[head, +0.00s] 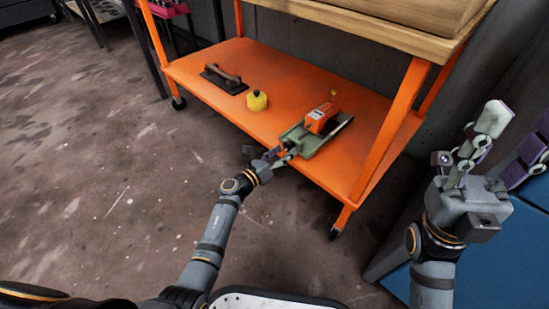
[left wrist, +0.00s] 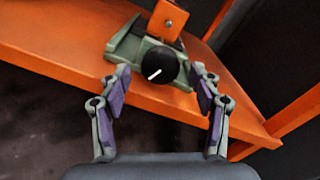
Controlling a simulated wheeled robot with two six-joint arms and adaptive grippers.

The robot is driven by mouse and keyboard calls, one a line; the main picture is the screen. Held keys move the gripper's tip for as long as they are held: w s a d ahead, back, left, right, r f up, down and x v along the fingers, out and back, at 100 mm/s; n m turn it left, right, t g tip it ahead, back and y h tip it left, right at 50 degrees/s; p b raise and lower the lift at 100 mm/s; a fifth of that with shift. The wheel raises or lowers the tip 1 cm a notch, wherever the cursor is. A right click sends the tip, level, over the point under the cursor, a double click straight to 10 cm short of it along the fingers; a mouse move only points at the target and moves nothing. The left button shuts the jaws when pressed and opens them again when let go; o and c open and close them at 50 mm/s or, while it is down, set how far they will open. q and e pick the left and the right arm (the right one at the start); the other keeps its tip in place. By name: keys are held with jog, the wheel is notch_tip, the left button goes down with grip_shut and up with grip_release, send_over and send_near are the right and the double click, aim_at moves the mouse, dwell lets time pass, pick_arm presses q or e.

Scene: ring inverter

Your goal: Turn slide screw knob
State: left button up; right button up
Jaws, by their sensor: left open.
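A green slide base (head: 312,141) with an orange block (head: 321,118) on top sits on the orange lower shelf, near its front edge. In the left wrist view, the black round knob (left wrist: 158,65) with a white line mark faces me on the front of the green base (left wrist: 127,43). The orange block (left wrist: 167,20) stands above it. My left gripper (head: 284,157) is at the shelf's front edge, close to the slide. In the left wrist view, my left gripper (left wrist: 161,92) is open, its fingers on either side of the knob and apart from it. My right gripper (head: 500,150) is raised at the right, away from the slide.
The orange shelf (head: 225,65) also holds a yellow round object (head: 257,101) and a flat trowel-like tool (head: 224,79). An orange post (head: 390,128) stands right of the slide. A wooden top (head: 390,25) lies above. The floor in front is clear.

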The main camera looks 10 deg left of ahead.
pick_arm(q)
jog(key=v, duration=1)
jog(key=shift+s+a, duration=0.2)
jog(key=shift+s, duration=0.15)
